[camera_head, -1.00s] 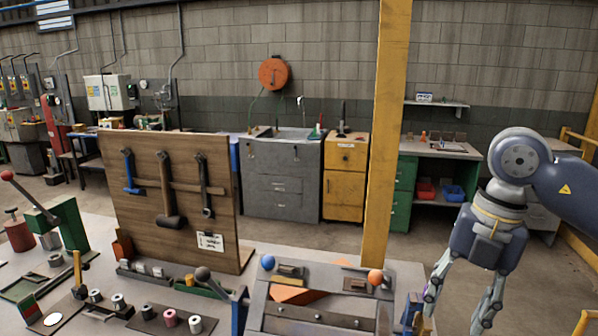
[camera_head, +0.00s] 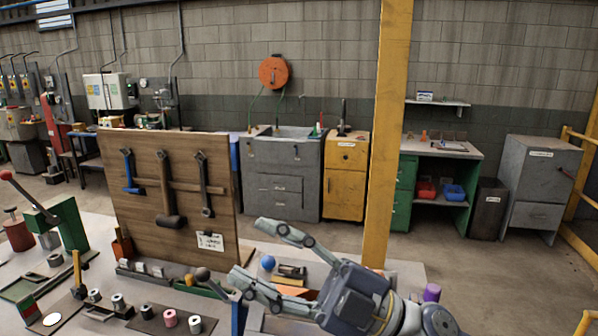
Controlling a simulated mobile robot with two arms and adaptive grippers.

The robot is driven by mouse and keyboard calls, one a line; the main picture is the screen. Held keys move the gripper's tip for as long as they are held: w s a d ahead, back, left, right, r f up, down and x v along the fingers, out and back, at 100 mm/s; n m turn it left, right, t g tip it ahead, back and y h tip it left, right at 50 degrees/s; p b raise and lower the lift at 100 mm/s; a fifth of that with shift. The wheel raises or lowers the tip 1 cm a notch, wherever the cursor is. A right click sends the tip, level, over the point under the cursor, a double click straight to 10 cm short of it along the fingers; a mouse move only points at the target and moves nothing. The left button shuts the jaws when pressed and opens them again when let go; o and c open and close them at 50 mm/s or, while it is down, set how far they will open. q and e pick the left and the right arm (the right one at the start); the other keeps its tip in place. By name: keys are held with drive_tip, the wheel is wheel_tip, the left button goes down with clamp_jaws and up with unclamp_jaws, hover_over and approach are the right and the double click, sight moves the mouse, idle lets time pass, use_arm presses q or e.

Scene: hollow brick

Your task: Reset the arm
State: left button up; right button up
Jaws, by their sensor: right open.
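My right arm reaches in from the bottom right, and its gripper (camera_head: 262,257) is low over the front of the workbench. Its two fingers point left and stand apart, with nothing between them. A blue ball-topped knob (camera_head: 267,263) shows between the fingers, behind them. The gripper and wrist cover most of the sloped fixture on the bench. My left gripper is not in view.
A wooden tool board (camera_head: 185,215) with hanging tools stands upright left of the gripper. Several metal cylinders (camera_head: 118,302) and a green press (camera_head: 68,228) are on the bench (camera_head: 95,220). A yellow post (camera_head: 388,130) rises behind my wrist. A purple cylinder (camera_head: 431,292) stands right.

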drive_tip(key=w+d+f+m+t+h, duration=0.5)
drive_tip(key=d+f+m+t+h, duration=0.3)
drive_tip(key=m, duration=0.3)
drive_tip(key=w+d+f+m+t+h, duration=0.6)
drive_tip(key=d+f+m+t+h, duration=0.1)
drive_tip(key=m+h, duration=0.35)
drive_tip(key=s+d+f+m+g+h, duration=0.1)
drive_tip(key=s+d+f+m+g, duration=0.1)
drive_tip(key=f, duration=0.4)
drive_tip(key=s+d+f+m+g+h, duration=0.1)
drive_tip(key=s+d+f+m+h, duration=0.15)
drive_tip(key=f, duration=0.25)
drive_tip(key=s+d+f+g, duration=0.3)
drive_tip(key=s+f+g, duration=0.3)
drive_tip(key=s+f, duration=0.5)
drive_tip(key=s+d+f+g, duration=0.2)
drive_tip(key=s+f+g, duration=0.4)
drive_tip(key=s+f, duration=0.45)
wheel_tip(320, 180, down, 24)
drive_tip(key=s+g+b, duration=0.1)
drive_tip(key=s, duration=0.2)
drive_tip(key=s+d+f+g+h+b, duration=0.1)
drive_tip(key=s+d+f, duration=0.2)
drive_tip(key=s+f, duration=1.4)
drive_tip(key=shift+f+g, duration=0.3)
drive_tip(key=shift+f, duration=0.65)
